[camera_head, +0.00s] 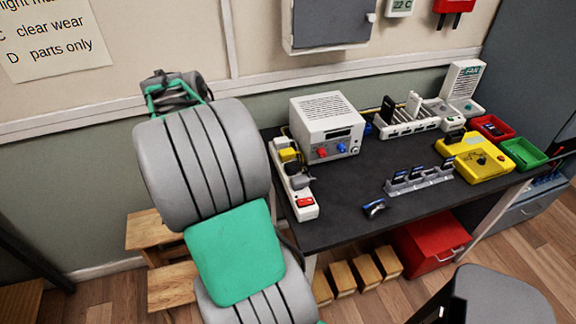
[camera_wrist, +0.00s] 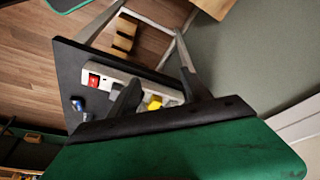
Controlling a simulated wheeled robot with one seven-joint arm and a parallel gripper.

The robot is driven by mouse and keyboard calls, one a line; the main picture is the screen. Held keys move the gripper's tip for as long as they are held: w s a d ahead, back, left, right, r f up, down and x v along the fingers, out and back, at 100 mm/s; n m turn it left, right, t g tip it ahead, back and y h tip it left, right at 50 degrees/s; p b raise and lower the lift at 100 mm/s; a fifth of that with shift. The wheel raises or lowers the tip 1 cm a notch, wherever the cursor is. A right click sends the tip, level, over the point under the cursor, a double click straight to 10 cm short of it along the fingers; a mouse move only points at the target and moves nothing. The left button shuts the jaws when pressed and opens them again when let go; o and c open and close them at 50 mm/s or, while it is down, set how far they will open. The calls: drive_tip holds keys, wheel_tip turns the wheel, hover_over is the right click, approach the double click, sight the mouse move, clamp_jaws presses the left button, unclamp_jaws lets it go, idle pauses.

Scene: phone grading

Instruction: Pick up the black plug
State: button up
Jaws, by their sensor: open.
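A white power strip (camera_head: 299,204) lies along the left edge of the dark table. A dark grey-black plug (camera_head: 300,183) sits in it between the red switch (camera_head: 305,202) and a yellow plug (camera_head: 289,156). In the wrist view the strip (camera_wrist: 140,77) shows beyond my gripper (camera_wrist: 158,60), with its red switch (camera_wrist: 94,80) and the yellow plug (camera_wrist: 155,103). My gripper is open, its fingers apart with nothing held between them. One finger partly covers the dark plug there. In the head view I cannot make out the fingers behind my arm.
A white power supply box (camera_head: 325,125) stands beside the strip. A grey rack (camera_head: 418,181) of phones, a small blue item (camera_head: 374,207) and a yellow tester (camera_head: 478,160) are further right. The table's front middle (camera_head: 335,226) is mostly clear. Wooden steps (camera_head: 170,285) stand below left.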

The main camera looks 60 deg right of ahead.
sight(293, 164)
drive_tip(key=s+d+f+m+g, duration=0.2)
drive_tip(key=s+d+f+m, duration=0.2)
drive_tip(key=s+d+m, duration=0.55)
drive_tip(key=shift+n+y, duration=0.3)
drive_tip(key=shift+n, duration=0.55)
drive_tip(key=d+f, duration=0.1)
drive_tip(key=f, duration=0.1)
drive_tip(key=s+d+f+p, duration=0.1)
drive_tip(key=d+f, duration=0.1)
drive_tip(key=s+d+f, duration=0.1)
drive_tip(key=f, duration=0.1)
drive_tip(key=shift+s+d+f, duration=0.1)
drive_tip(key=shift+d+f, duration=0.05)
drive_tip(key=shift+d, duration=0.25)
drive_tip(key=shift+c, duration=0.4)
clamp_jaws()
